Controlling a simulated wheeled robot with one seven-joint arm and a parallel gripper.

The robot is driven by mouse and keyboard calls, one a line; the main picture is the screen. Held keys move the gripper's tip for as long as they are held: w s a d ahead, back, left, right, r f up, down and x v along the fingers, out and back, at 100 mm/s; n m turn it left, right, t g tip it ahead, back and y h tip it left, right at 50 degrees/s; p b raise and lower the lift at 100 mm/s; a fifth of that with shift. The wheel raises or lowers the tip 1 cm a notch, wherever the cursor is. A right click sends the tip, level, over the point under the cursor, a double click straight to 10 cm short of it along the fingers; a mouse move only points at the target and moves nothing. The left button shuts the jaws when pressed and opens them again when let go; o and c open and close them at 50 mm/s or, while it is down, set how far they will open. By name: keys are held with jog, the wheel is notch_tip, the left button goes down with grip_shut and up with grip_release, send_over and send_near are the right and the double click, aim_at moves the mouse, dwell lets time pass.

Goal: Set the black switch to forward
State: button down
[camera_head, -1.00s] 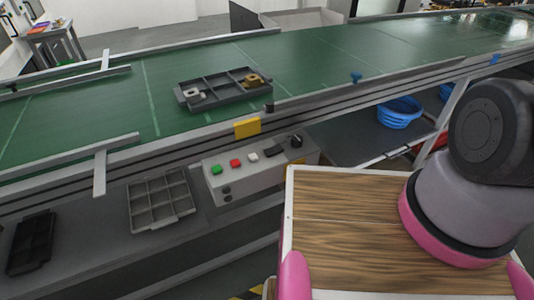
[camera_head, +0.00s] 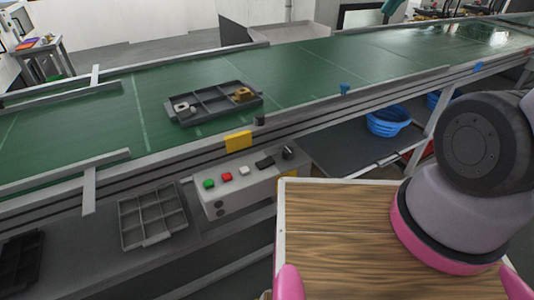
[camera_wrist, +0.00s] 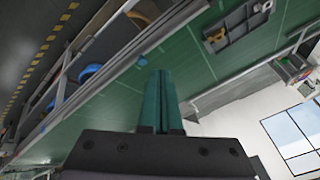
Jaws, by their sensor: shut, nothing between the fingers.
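The control box (camera_head: 238,193) is fixed to the near side of the conveyor in the head view. On its top are a green button (camera_head: 209,183), a red button (camera_head: 227,176), a white button (camera_head: 244,170), a black switch (camera_head: 265,162) and a black knob (camera_head: 288,153). The switch's setting is too small to tell. My gripper (camera_wrist: 162,98) shows in the wrist view with its green fingers together and nothing between them. It is away from the control box, which is not in the wrist view.
The green conveyor belt (camera_head: 300,65) carries a grey divided tray (camera_head: 213,102) with small parts. Another grey tray (camera_head: 152,217) and a black tray (camera_head: 20,262) lie on the lower shelf. A blue basket (camera_head: 388,120) stands under the belt. A yellow block (camera_head: 238,141) sits on the conveyor rail.

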jog(key=w+a+f+n+g+h, duration=0.1)
jog(key=w+a+f+n+g, duration=0.25)
jog(key=a+f, duration=0.8)
jog(key=n+h, duration=0.3)
jog(key=n, duration=0.2)
send_over(269, 161)
jog(key=a, duration=0.2)
notch_tip(269, 161, down, 12)
jog(key=shift+s+f+g, duration=0.25)
jog(key=shift+s+g, duration=0.2)
jog(key=f, duration=0.4)
jog(key=d+f, duration=0.1)
jog(key=f, duration=0.4)
jog(key=w+f, duration=0.1)
jog(key=f, duration=0.3)
jog(key=shift+d+f, duration=0.3)
jog(key=shift+f, duration=0.1)
jog(key=shift+d+f, duration=0.1)
jog(key=shift+f, duration=0.15)
